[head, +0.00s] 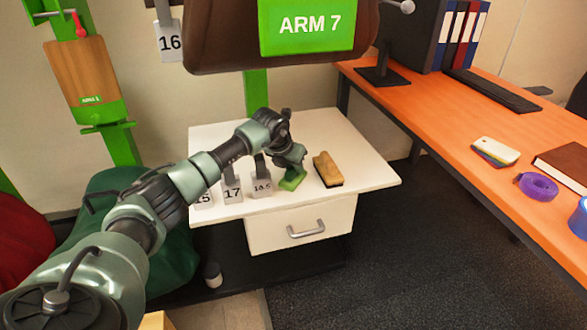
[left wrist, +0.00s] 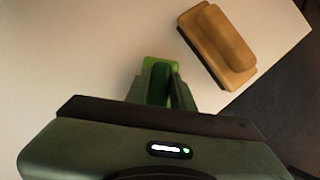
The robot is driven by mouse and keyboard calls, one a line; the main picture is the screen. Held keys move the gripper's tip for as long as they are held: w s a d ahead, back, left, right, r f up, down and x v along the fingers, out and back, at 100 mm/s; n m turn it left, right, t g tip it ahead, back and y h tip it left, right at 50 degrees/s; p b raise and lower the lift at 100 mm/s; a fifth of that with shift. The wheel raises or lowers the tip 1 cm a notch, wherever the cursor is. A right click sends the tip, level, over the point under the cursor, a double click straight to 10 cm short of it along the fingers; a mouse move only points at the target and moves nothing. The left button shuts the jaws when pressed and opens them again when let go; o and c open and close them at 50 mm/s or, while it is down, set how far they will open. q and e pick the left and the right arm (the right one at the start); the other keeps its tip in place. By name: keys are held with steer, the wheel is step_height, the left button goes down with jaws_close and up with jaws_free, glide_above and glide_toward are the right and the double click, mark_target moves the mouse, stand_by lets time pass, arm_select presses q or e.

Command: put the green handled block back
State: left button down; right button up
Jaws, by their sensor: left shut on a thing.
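The green handled block (head: 291,180) is at the white cabinet top, under my left gripper (head: 296,168). In the left wrist view the green block (left wrist: 160,64) shows between the fingers of my left gripper (left wrist: 160,88), which is shut on its handle. The fingers hide part of the block. I cannot tell whether the block rests on the top or is slightly above it. My right gripper is not in either view.
A wooden brush-like block (head: 327,169) lies just right of the green block; it also shows in the left wrist view (left wrist: 217,45). The white top (head: 365,172) is clear at right.

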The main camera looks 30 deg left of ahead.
arm_select(q)
steer(key=shift+f, duration=0.1)
steer(key=c, duration=1.2)
jaws_free()
